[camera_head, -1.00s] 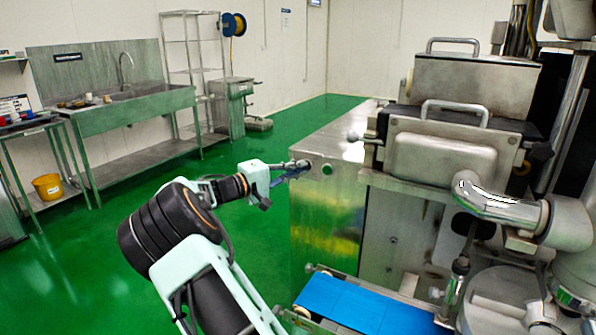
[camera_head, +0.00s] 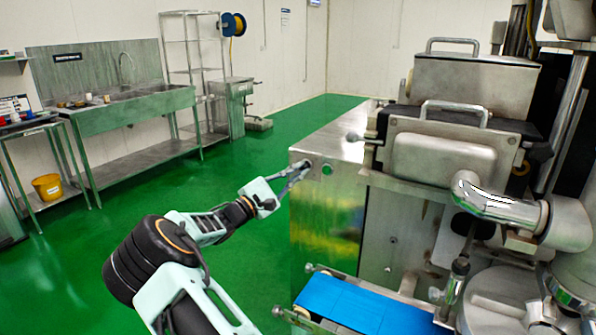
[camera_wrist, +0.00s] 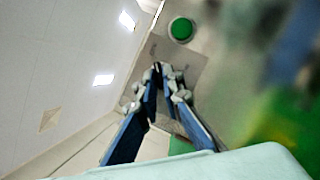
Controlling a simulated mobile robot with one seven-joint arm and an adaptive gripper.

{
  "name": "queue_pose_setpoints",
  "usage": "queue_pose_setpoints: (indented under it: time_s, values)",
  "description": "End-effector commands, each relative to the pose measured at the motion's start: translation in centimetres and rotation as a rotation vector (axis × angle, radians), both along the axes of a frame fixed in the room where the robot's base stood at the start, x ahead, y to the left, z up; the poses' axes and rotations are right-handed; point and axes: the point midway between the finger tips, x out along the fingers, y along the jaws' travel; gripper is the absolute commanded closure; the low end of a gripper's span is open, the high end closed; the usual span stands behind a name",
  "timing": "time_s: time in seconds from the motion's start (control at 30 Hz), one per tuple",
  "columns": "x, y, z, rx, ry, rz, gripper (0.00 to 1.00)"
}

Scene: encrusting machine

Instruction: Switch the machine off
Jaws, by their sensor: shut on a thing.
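The machine's steel cabinet (camera_head: 330,215) stands right of centre in the head view. A round green button (camera_head: 327,169) sits on its upper end face, and it shows large in the wrist view (camera_wrist: 181,29). My gripper (camera_head: 302,167) reaches the panel just left of that button, tilted up from lower left. In the wrist view my gripper's blue fingers (camera_wrist: 162,70) converge at the panel beside the green button, apart from it. They are shut on a small switch there, which the fingertips mostly hide; its position cannot be read.
Machine hoppers and a pipe (camera_head: 497,205) fill the right. A blue conveyor belt (camera_head: 350,300) lies low in front. A sink bench (camera_head: 130,105) and a yellow bucket (camera_head: 47,187) stand at left. The green floor between is clear.

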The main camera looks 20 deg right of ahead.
Motion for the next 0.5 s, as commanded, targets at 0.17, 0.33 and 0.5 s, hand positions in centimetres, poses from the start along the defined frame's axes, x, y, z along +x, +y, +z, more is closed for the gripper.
queue_pose_setpoints:
  time_s: [0.17,0.33,0.5]
  values:
    - [-0.01,0.01,-0.03,-0.02,0.027,0.001,1.0]
    - [-0.02,0.0,-0.06,-0.025,0.034,0.001,1.0]
    - [-0.01,-0.01,-0.05,-0.025,0.034,0.001,1.0]
